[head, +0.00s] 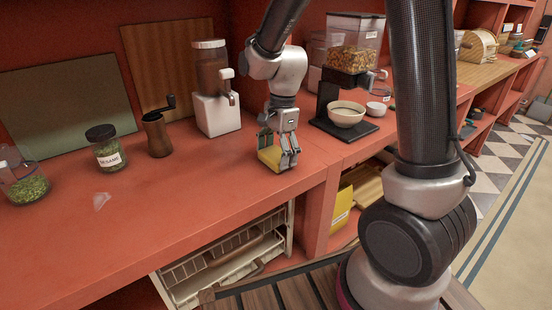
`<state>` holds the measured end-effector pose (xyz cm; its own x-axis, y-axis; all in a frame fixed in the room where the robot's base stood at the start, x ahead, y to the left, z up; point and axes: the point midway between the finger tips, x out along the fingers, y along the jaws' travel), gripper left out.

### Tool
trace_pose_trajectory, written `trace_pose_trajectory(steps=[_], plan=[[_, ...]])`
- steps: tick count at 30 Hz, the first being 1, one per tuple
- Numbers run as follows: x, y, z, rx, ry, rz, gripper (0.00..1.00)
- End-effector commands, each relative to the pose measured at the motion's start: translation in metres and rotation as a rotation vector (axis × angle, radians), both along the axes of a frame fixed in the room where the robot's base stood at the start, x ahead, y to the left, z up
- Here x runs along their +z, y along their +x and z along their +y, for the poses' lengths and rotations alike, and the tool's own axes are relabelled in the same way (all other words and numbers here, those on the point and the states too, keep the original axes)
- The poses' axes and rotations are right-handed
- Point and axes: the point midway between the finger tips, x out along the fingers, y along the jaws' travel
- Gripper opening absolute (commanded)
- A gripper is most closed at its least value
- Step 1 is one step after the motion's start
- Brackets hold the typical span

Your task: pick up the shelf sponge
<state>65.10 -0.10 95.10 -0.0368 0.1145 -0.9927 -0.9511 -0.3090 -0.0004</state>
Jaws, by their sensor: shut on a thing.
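The shelf sponge (269,158) is a small yellow block with a green top, on or just above the red counter (215,203) near its front edge. My gripper (286,160) reaches down over it from above and is shut on it. The fingers hide the sponge's right part. I cannot tell whether the sponge's underside touches the counter.
Left of the gripper stand a white dispenser (217,115), a dark grinder (157,134) and a sesame jar (106,147). A wire rack (225,262) sits below. The front counter at left is mostly clear.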

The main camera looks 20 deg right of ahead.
Motion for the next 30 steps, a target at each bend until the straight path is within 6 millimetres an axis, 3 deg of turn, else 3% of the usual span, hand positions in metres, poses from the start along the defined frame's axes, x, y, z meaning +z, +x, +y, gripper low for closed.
trace_pose_trajectory(steps=[8,21,30], plan=[[0.007,0.0,0.0,0.0,0.001,-0.002,0.65],[0.089,0.001,0.0,0.001,0.001,-0.003,0.65],[0.1,0.0,0.0,0.0,0.0,0.001,0.65]])
